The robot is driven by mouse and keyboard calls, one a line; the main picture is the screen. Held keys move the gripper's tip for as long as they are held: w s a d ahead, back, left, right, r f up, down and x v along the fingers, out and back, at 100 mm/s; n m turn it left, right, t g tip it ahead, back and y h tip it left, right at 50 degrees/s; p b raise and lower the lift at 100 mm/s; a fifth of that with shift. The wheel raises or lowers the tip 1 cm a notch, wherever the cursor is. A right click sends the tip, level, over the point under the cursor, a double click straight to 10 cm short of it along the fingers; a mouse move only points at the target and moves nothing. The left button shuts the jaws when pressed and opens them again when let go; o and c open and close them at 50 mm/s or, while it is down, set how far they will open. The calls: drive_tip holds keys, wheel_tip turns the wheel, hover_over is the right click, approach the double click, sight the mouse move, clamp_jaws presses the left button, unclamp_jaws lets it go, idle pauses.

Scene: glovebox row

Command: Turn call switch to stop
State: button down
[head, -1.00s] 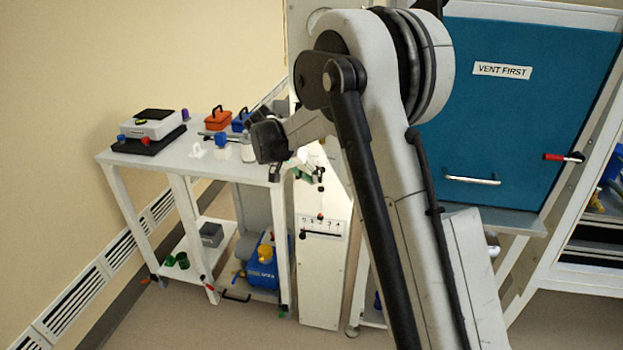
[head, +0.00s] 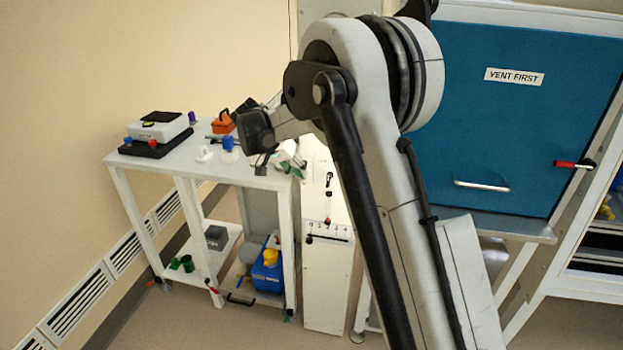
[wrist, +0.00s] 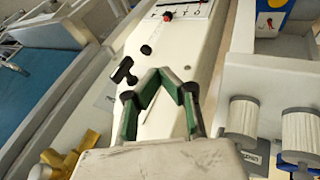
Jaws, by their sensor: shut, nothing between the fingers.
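The white panel post (head: 327,275) stands between the cart and the blue-fronted box. It carries several small controls. A black T-shaped handle (wrist: 124,72) shows on the post in the wrist view, left of my fingers. A round black knob (wrist: 146,50) is just beyond it. I cannot read which control is the call switch. A red knob (wrist: 167,17) sits by a marked scale farther along. My gripper (wrist: 168,80) has green-lined fingers, is shut and empty, and appears over the post, apart from the handle. In the head view my gripper (head: 292,168) is small, left of the post's controls.
A white cart (head: 185,165) at left holds a balance-like device (head: 158,127), an orange case (head: 223,122) and small items. A blue container (head: 267,272) is on its lower shelf. The blue front (head: 520,120), labelled VENT FIRST, fills the right. Two ribbed cylinders (wrist: 300,135) stand right of my gripper.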

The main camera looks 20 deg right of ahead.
drive_tip(key=a+f+v, duration=0.1)
drive_tip(key=v, duration=0.6)
drive_tip(key=shift+w+a, duration=0.2)
drive_tip(key=c, duration=2.3)
unclamp_jaws()
drive_tip(key=shift+a+r, duration=0.2)
drive_tip(key=shift+r, duration=0.05)
drive_tip(key=shift+c, duration=0.2)
drive_tip(key=shift+o, duration=1.2)
drive_tip(key=shift+w+d+f, duration=0.1)
drive_tip(key=shift+f, duration=0.05)
drive_tip(key=o, duration=0.3)
drive_tip(key=d+f+t+h+b, duration=0.1)
drive_tip(key=d+f, duration=0.1)
drive_tip(key=s+d+f+m+t+h+b, duration=0.1)
drive_tip(key=d+f+t+b, duration=0.1)
drive_tip(key=shift+d+m, duration=0.1)
drive_tip(key=shift+m, duration=0.2)
drive_tip(key=n+t+b, duration=0.1)
drive_tip(key=t+b, duration=0.6)
drive_tip(key=t, duration=0.5)
approach(329, 176)
drive_tip(key=shift+h, duration=0.4)
drive_tip(key=x, duration=0.7)
drive_tip(key=b+x, duration=0.1)
drive_tip(key=x, duration=0.2)
drive_tip(key=shift+w+f, duration=0.3)
drive_tip(key=shift+w, duration=0.15)
clamp_jaws()
